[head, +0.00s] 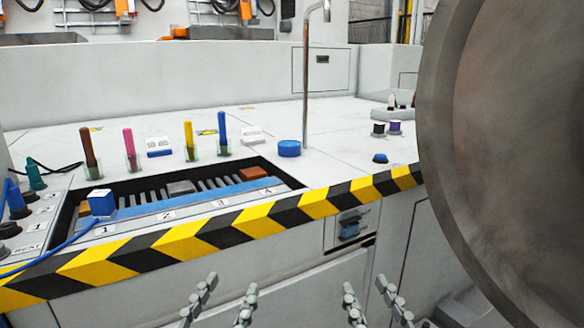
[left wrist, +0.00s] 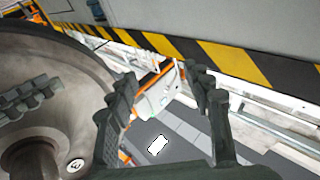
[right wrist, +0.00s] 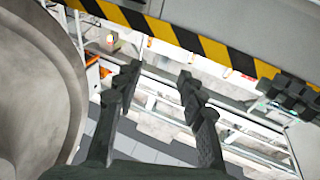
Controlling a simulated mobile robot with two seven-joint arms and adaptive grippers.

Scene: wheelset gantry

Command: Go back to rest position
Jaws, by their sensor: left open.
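My left gripper (head: 221,302) is low in the head view, in front of the striped console edge, with its two fingers apart and nothing between them. Its spread fingers also show in the left wrist view (left wrist: 160,73). My right gripper (head: 375,302) is beside it to the right, its fingers also apart and empty, as the right wrist view (right wrist: 160,72) shows. Both grippers hang in free air, apart from each other. The large grey wheel (head: 515,140) fills the right side of the head view; neither gripper appears to touch it there.
The white console (head: 350,115) has a yellow-black striped edge (head: 190,240). On it stand several coloured pens in holders, a blue round cap (head: 289,149), a blue cube (head: 101,203) with a cable, and a recessed tray (head: 270,191). A thin metal pipe (head: 306,80) rises behind.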

